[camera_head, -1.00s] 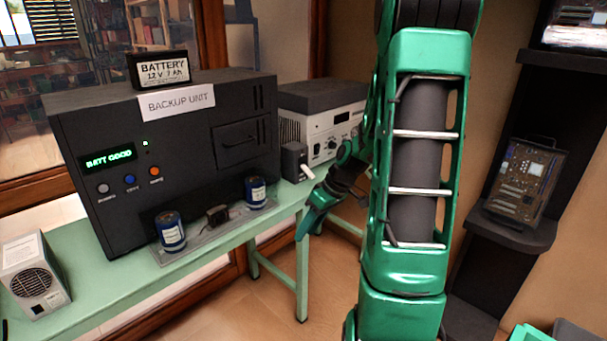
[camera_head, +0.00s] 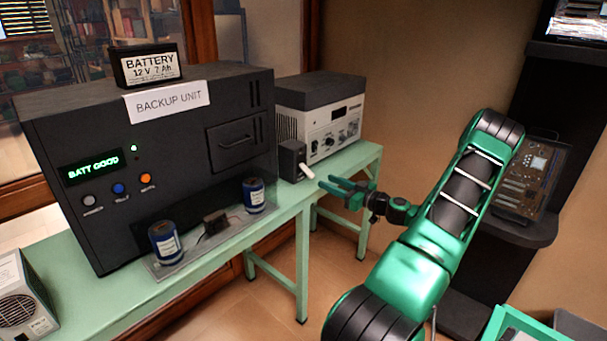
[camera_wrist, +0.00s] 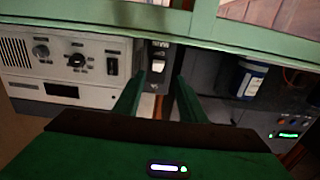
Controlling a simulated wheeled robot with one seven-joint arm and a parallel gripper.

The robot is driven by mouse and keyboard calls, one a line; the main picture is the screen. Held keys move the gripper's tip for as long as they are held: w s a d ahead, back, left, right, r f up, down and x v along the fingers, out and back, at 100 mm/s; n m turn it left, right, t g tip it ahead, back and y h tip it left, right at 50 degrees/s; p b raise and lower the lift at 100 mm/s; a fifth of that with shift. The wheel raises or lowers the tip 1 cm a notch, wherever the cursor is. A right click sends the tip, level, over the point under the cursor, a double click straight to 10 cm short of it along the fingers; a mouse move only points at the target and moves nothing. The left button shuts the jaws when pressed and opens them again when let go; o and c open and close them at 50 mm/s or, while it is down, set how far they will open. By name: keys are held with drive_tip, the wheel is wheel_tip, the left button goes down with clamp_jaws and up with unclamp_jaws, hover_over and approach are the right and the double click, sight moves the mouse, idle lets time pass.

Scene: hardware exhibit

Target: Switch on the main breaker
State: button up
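The main breaker appears to be the small dark box (camera_head: 291,160) with a pale lever (camera_head: 307,172) on its front, standing on the green bench between the backup unit and the white instrument. In the wrist view the dark box (camera_wrist: 158,57) shows upside down, with small lettering too blurred to read surely. My gripper (camera_head: 328,182) is just right of the lever, with its fingers spread towards it and a small gap apparent. In the wrist view my gripper (camera_wrist: 159,80) is open and empty, with the box between and beyond its fingertips.
The backup unit (camera_head: 60,135) reads BATT GOOD and carries a battery (camera_head: 147,66). Blue cylinders (camera_head: 165,243) (camera_head: 254,195) stand on a clear plate before it. The white instrument (camera_head: 335,128) is close behind the box. A dark shelf (camera_head: 510,228) is at right.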

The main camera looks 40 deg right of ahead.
sight(310, 173)
drive_tip(key=w, duration=1)
drive_tip(key=shift+w+a, duration=0.25)
drive_tip(key=shift+w, duration=0.1)
clamp_jaws()
